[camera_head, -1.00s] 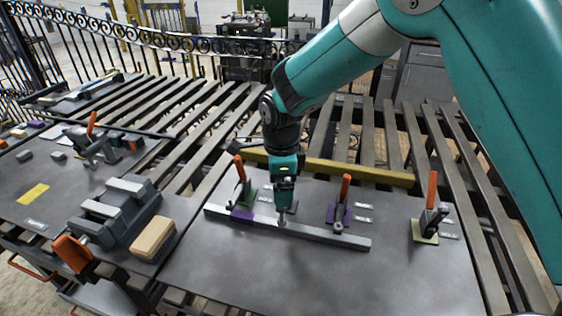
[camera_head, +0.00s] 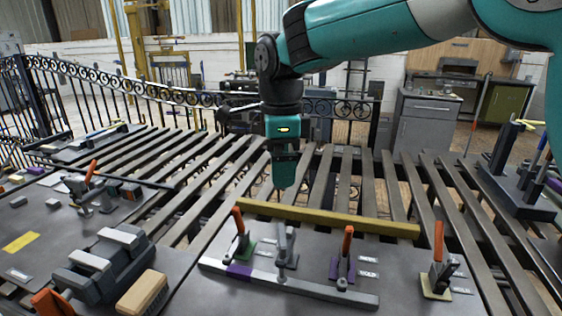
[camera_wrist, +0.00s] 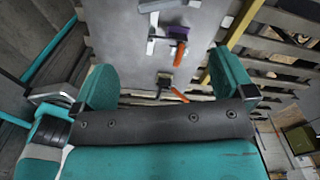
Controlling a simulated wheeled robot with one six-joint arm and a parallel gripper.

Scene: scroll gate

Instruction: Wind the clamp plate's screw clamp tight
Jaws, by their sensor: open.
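The screw clamp (camera_head: 286,252) is a grey upright piece on the dark steel clamp plate (camera_head: 235,305), over a long grey bar (camera_head: 315,290). Toggle clamps with orange handles flank it: one on a green base (camera_head: 240,238) to its left, one on a purple base (camera_head: 345,258) to its right. My gripper (camera_head: 285,184) is above the screw clamp in the picture, apart from it and empty. In the wrist view my teal fingers (camera_wrist: 166,85) stand wide apart. The purple-based toggle clamp shows there too (camera_wrist: 178,33); I cannot make out the screw clamp there.
Another orange-handled clamp (camera_head: 437,275) stands at the plate's right. A yellow beam (camera_head: 330,218) runs along the back edge, before dark slats. Grey blocks (camera_head: 105,260) and a tan block (camera_head: 142,292) lie left. A dark rack (camera_head: 515,185) stands far right.

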